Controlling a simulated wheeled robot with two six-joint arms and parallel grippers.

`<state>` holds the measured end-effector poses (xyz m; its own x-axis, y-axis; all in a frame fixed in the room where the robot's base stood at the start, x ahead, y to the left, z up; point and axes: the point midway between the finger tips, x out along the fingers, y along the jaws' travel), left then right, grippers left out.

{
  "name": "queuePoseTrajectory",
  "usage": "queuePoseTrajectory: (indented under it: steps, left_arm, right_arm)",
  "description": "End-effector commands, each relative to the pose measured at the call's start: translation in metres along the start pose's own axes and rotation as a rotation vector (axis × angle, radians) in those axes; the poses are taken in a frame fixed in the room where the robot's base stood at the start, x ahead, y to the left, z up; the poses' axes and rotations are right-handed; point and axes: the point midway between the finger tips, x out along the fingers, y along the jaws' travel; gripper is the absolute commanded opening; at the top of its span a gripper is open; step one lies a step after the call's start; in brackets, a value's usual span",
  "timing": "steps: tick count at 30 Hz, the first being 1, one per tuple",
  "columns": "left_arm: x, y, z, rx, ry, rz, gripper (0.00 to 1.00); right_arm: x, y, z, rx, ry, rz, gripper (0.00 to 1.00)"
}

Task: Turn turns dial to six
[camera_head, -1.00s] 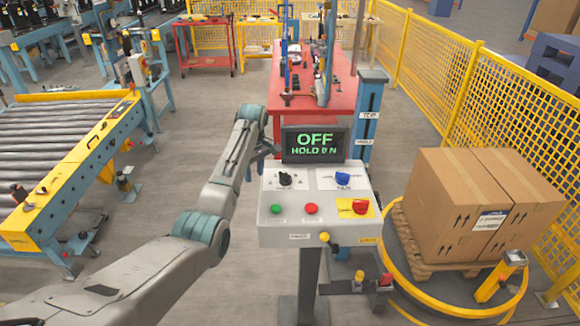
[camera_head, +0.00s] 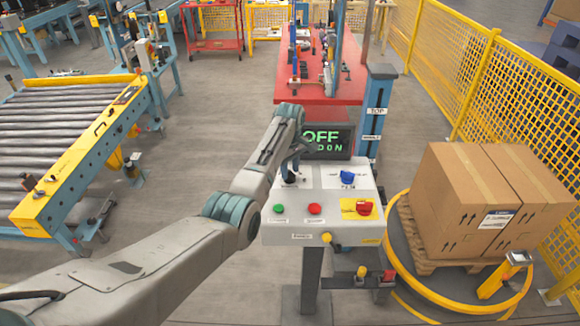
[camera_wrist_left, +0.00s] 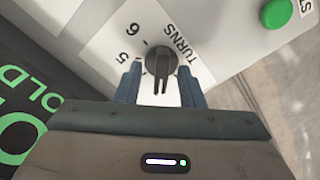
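The black turns dial (camera_wrist_left: 160,62) is on the light panel in the left wrist view, beside the word "TURNS" and the printed numbers 5 and 6. I cannot tell which number its pointer meets. My left gripper (camera_wrist_left: 160,72) is open, with one blue-grey finger on each side of the dial; I cannot tell whether they touch it. In the head view my left gripper (camera_head: 291,160) is over the upper left of the control box (camera_head: 290,236) and hides much of the dial. My right gripper is not in view.
The box also has a green button (camera_head: 279,209), a red button (camera_head: 314,209), a blue knob (camera_head: 347,177) and a red switch (camera_head: 364,207) on a yellow plate. A display (camera_head: 330,141) stands behind, partly covered by my arm. Cartons (camera_head: 470,205) stand at the right.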

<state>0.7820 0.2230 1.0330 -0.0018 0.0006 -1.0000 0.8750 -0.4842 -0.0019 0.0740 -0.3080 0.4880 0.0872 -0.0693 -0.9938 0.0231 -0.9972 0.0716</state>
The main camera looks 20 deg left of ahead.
Motion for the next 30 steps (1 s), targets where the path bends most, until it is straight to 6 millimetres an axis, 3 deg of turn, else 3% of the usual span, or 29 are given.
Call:
queuePoseTrajectory:
  steps: [4, 11, 17, 30]
  left_arm:
    - [0.008, -0.001, 0.0, 0.0, 0.0, 0.0, 0.35]
    - [0.009, 0.0, 0.0, 0.0, 0.0, 0.0, 0.35]
    - [0.009, 0.0, 0.0, 0.0, 0.0, 0.0, 0.0]
    - [0.007, 0.0, 0.0, 0.063, 0.0, 0.0, 0.0]
  right_arm:
    - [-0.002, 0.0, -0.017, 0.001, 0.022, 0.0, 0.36]
    - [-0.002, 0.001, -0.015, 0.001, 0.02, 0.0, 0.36]
    - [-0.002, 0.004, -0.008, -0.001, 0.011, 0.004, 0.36]
    - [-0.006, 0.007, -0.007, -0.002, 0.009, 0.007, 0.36]
